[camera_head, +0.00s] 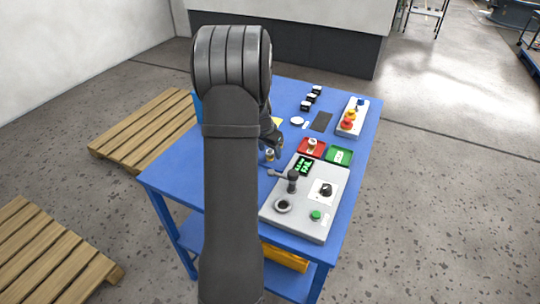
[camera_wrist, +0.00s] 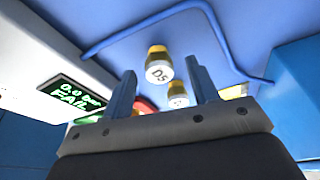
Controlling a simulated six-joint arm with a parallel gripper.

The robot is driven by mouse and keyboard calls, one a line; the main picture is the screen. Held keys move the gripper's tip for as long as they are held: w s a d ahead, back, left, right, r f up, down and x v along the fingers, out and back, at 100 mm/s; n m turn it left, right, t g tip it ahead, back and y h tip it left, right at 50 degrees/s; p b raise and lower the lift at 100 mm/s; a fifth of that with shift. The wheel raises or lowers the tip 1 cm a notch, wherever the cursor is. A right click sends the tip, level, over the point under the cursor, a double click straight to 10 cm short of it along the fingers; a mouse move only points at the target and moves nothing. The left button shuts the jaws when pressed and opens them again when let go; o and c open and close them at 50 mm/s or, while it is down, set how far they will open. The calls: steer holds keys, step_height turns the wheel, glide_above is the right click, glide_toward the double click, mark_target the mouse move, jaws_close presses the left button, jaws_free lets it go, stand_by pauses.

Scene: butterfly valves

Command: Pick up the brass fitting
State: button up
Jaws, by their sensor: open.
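A brass fitting (camera_wrist: 157,54) with a white end marked "D5" shows in the wrist view, ahead of and between my two fingertips. My gripper (camera_wrist: 163,70) is open, with nothing held between its fingers. A second brass fitting with a white end (camera_wrist: 178,97) shows lower between the fingers, partly hidden by the gripper. In the head view a small brass fitting (camera_head: 269,156) stands on the blue table just below my gripper (camera_head: 274,144), which my arm partly hides. Another fitting (camera_head: 312,144) sits in the red tray (camera_head: 304,153).
The grey test panel (camera_head: 290,226) has a lever, a knob, a green button and a display (camera_wrist: 72,95) reading "0.0 bar FAIL". A green tray (camera_head: 340,156) and a button box (camera_head: 353,118) stand right. A blue rail (camera_wrist: 135,33) borders the fitting's area.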

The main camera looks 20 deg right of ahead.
steer(key=c, duration=1.1)
